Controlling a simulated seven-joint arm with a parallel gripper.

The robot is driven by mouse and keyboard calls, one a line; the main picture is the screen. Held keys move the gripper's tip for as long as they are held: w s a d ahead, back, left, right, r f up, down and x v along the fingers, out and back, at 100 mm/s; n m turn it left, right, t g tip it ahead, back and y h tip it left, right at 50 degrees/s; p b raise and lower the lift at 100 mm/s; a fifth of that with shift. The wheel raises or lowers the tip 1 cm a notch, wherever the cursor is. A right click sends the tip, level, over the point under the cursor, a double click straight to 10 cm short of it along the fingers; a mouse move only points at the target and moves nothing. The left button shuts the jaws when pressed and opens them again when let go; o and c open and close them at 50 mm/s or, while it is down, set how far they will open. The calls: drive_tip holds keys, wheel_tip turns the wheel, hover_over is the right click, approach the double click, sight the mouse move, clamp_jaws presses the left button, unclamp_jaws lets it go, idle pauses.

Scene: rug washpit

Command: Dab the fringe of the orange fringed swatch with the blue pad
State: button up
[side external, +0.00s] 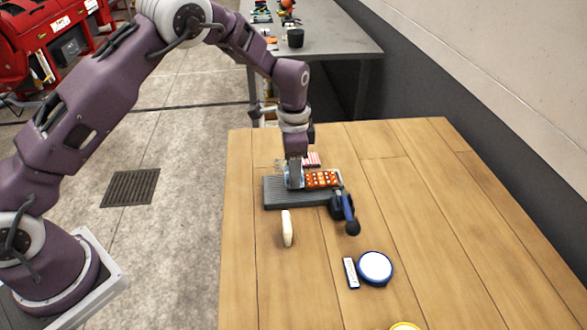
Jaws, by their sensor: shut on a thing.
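The orange fringed swatch (323,180) has pale spots and lies on the right part of a grey ribbed board (283,200). My gripper (293,184) points down at the swatch's left end, over the board. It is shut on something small. A bit of pale blue shows at the fingers, which I take as the blue pad (287,178); most of it is hidden by the fingers. The fringe at the swatch's left end is also hidden, and I cannot tell whether the pad touches it.
A cream oblong (287,228), a small white block (351,273), a white disc with blue rim (375,267) and a yellow item (405,326) lie nearer. A red-and-white striped piece (311,160) lies behind. The table's right is clear.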

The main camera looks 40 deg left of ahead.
drive_tip(key=shift+f, duration=0.65)
idle(1.4)
drive_tip(key=shift+r, duration=3.6)
